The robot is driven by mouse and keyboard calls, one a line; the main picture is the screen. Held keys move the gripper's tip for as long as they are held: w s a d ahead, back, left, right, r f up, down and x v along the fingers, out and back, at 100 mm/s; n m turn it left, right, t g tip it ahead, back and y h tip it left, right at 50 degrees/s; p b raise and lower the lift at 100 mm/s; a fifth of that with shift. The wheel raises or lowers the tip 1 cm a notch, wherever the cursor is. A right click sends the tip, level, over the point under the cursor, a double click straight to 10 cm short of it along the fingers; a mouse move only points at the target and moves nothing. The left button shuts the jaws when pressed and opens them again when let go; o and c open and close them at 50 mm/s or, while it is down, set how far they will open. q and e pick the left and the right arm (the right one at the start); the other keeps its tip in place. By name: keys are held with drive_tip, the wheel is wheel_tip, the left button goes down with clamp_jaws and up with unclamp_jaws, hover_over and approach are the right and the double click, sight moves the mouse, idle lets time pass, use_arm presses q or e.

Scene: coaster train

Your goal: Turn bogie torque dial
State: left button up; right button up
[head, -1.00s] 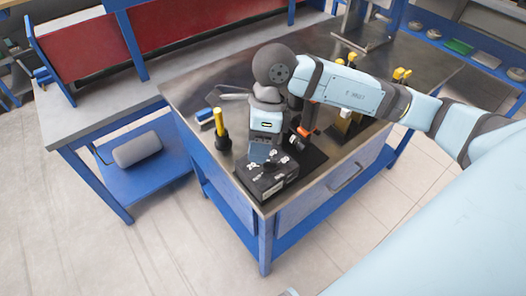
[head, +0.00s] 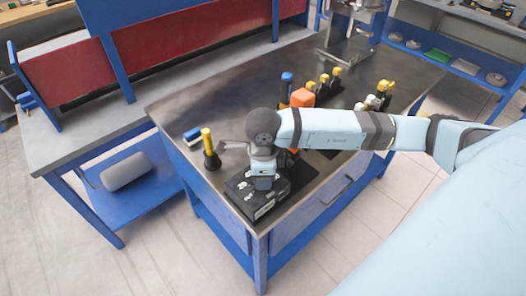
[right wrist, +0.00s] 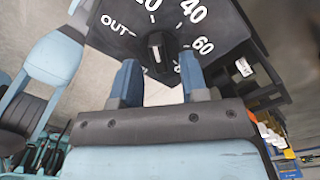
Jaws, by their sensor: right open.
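A black box (head: 247,209) with white markings sits near the front corner of the metal-topped workbench (head: 215,97). In the right wrist view its dial face (right wrist: 113,22) carries white numbers and the word OUT. A black knob (right wrist: 157,50) with a light pointer line stands at the dial's middle. My right gripper (head: 263,184) points down over the box in the head view and covers part of it. In the right wrist view the right gripper (right wrist: 159,68) is open, its two blue fingertips either side of the knob's near end. I cannot tell whether they touch it. My left gripper is not in view.
A yellow-handled tool (head: 208,143) stands upright left of the box, near a blue brush (head: 193,136). An orange part (head: 302,98) and several yellow-topped tools (head: 331,77) stand behind my right arm. A drawer handle (head: 337,191) juts from the bench front.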

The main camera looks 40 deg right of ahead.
drive_tip(key=shift+f, duration=0.55)
clamp_jaws()
